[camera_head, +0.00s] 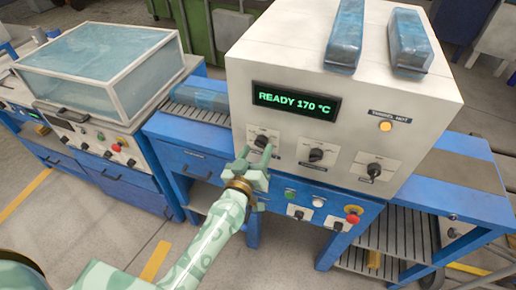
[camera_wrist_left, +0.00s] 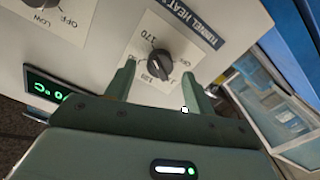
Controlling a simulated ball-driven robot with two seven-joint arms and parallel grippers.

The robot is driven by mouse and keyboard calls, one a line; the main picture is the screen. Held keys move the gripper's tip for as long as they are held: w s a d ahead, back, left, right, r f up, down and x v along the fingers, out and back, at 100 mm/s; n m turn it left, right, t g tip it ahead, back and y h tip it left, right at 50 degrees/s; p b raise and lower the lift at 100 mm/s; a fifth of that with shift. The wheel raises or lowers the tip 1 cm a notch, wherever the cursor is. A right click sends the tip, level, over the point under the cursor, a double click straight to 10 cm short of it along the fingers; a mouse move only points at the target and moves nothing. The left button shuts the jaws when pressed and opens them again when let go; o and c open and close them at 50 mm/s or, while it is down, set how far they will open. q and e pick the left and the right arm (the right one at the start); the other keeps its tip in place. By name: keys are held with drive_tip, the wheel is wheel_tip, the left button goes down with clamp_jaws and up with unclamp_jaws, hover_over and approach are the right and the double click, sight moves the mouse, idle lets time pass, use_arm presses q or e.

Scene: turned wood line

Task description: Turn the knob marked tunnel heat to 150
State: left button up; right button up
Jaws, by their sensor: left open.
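The tunnel heat knob (camera_wrist_left: 160,67) is black and sits on a white plate with a blue "TUNNEL HEAT" label (camera_wrist_left: 188,27). A 170 mark shows beside it; the other markings and the exact pointer setting are too small to read surely. In the head view this knob (camera_head: 262,141) is at the left of the machine's front, partly behind my gripper. My left gripper (camera_head: 256,156) is open in front of it. In the left wrist view its fingertips (camera_wrist_left: 158,74) stand either side of the knob's lower part; contact cannot be told. The display (camera_head: 296,101) reads READY 170 °C. My right gripper is out of view.
Two other knobs, a middle one (camera_head: 316,155) and a right one (camera_head: 374,170), share the panel. An amber lamp (camera_head: 385,126) is above. A red button (camera_head: 352,214) and switches lie below on the blue frame. A clear-covered machine (camera_head: 100,65) stands left.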

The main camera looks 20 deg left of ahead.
use_arm(q)
drive_tip(key=shift+w, duration=0.9)
drive_tip(key=c, duration=1)
